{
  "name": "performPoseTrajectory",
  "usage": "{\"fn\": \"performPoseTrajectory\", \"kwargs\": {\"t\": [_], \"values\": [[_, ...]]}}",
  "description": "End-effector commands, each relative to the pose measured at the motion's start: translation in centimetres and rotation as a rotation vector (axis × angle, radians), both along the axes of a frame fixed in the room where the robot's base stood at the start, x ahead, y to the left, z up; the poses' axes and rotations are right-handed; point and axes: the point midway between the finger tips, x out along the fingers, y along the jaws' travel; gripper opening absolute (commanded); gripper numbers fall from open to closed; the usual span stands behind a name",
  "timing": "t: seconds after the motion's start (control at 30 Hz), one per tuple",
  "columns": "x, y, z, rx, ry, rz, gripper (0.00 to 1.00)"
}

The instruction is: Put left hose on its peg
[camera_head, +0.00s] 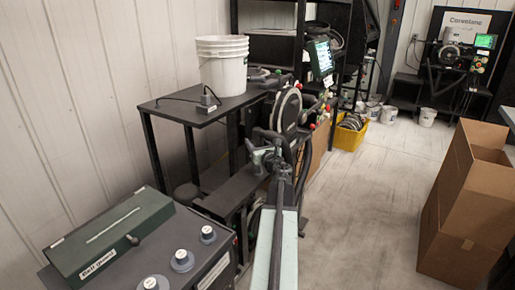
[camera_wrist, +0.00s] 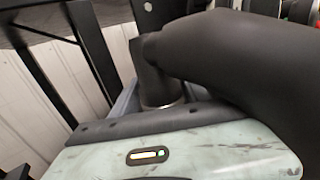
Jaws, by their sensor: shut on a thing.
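My gripper (camera_head: 262,157) is at the seed meter stand, just in front and left of the round disc (camera_head: 287,110). In the wrist view, a thick black hose (camera_wrist: 235,70) bends across the middle and right, close to the camera. Its elbow turns down to a silver ring (camera_wrist: 162,106) just beyond the pale green gripper body (camera_wrist: 190,155). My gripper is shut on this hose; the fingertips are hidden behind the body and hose. I cannot make out the hose or its peg clearly in the head view.
A dark table (camera_head: 190,108) with a white bucket stack (camera_head: 222,68) stands left of the meter. A green case (camera_head: 115,235) lies on a bench at front left. A yellow bin (camera_head: 349,137) stands behind. Cardboard boxes (camera_head: 465,195) stand at right; the floor between is clear.

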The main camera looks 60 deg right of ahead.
Motion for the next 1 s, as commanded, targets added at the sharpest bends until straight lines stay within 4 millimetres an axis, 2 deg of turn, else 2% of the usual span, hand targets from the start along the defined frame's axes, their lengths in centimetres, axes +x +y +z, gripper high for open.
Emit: {"fn": "performPoseTrajectory", "kwargs": {"t": [1.0], "values": [[-0.1, -0.1, -7.9, 0.000, 0.000, -0.002, 0.00]]}}
